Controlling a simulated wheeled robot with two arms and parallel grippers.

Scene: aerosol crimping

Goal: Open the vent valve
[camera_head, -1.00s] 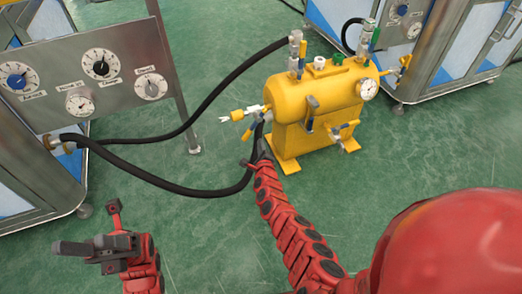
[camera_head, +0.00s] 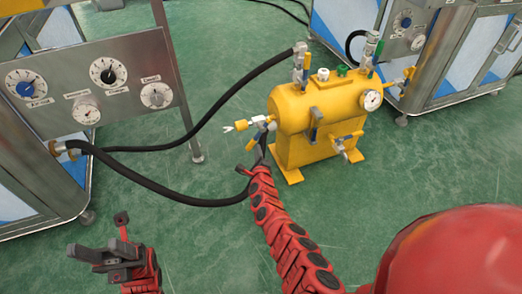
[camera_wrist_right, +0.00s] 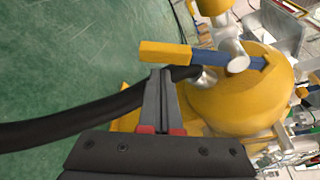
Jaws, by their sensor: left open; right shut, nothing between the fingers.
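The yellow tank (camera_head: 305,112) stands on the floor with valves and fittings on its top, front and ends. In the right wrist view a valve lever with a blue shank and yellow end (camera_wrist_right: 168,52) lies across the picture beside the tank's rounded end (camera_wrist_right: 240,103). My right gripper (camera_wrist_right: 160,77) is shut and empty, its tips just below the lever; contact cannot be told. In the head view it is small and dark at the tank's left end (camera_head: 258,152). My left gripper (camera_head: 92,254) is open and empty, low at left.
A black hose (camera_head: 150,188) runs from the left cabinet panel (camera_head: 95,85) to the tank's left end. Another black hose (camera_head: 225,100) reaches the tank's top. A second cabinet (camera_head: 465,60) stands behind at right. Green floor is clear between.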

